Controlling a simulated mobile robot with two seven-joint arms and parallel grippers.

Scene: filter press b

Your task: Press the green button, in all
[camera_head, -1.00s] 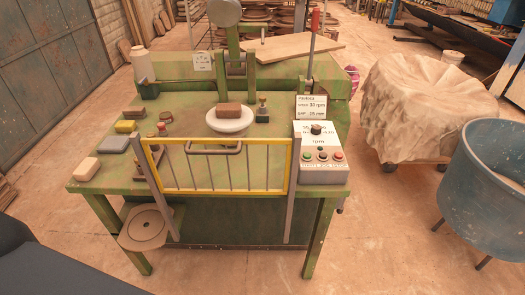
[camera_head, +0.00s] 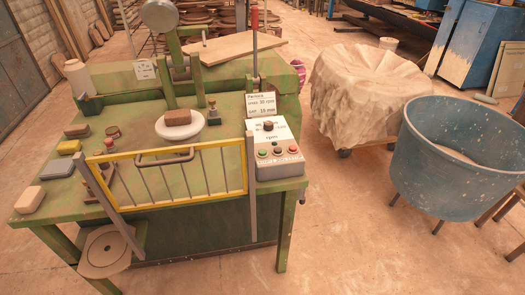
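The green button (camera_head: 263,153) is the leftmost of several buttons on the sloped front of a grey-white control box (camera_head: 278,172). The box stands at the right front corner of the green press table (camera_head: 225,130). A dark knob sits above the buttons, and a small label sign with rpm and mm values stands behind the box. The box front is unobstructed in this view. Neither of my grippers is in view.
A yellow-framed guard gate (camera_head: 180,204) stands along the table's front, left of the box. A brown block (camera_head: 177,117) rests on a white round plate. A blue tub (camera_head: 455,190) and a cloth-covered stand (camera_head: 355,95) are to the right. Floor in front-right is clear.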

